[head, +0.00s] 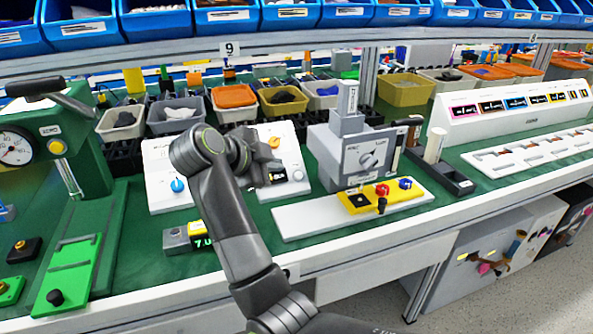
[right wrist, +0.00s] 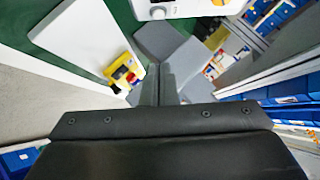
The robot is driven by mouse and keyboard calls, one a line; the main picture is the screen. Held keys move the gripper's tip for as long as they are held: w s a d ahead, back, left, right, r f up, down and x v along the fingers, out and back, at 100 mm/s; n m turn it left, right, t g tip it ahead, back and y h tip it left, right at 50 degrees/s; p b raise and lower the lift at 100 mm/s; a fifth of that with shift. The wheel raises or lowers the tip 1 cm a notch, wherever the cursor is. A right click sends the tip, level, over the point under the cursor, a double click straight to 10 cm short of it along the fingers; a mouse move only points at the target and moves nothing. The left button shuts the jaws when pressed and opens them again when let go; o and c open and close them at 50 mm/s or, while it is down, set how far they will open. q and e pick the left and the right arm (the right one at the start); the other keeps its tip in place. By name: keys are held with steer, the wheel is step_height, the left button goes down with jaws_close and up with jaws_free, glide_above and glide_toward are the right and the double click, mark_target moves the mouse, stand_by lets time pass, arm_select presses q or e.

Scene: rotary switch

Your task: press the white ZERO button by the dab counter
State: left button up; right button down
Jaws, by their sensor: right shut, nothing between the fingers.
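The counter is a small dark box (head: 203,242) with green digits and a yellow top, on the green bench mat. My right arm hides its right part. A grey block (head: 176,240) with a small pale button (head: 175,232) on top stands against its left side; I cannot read a ZERO label. My right gripper (head: 268,170) is over the white panel behind the counter, away from the button, and partly hidden by my arm. In the right wrist view its fingers (right wrist: 158,84) are together and empty. My left gripper is not in view.
A white board with a yellow switch box (head: 358,201) lies right of my arm; a grey machine (head: 362,155) stands behind it. A green press (head: 75,150) stands at left. Bins (head: 403,88) line the back. The mat left of the grey block is clear.

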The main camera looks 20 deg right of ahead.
mark_target(303, 174)
steer(key=b+x, duration=0.1)
steer(key=x, duration=0.9)
steer(key=shift+d+f, duration=0.1)
steer(key=shift+d, duration=0.1)
steer(key=shift+w+a+f, duration=0.1)
steer(key=shift+w+f, duration=0.65)
steer(key=shift+f, duration=0.15)
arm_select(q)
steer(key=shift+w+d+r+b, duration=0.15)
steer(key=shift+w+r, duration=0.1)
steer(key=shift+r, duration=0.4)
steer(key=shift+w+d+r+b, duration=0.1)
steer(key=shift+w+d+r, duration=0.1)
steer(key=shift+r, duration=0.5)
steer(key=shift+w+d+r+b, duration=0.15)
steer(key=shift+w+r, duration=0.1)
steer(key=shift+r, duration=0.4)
arm_select(e)
steer(key=shift+w+a+f, duration=0.1)
steer(key=shift+w+f, duration=0.4)
steer(key=shift+f, duration=0.05)
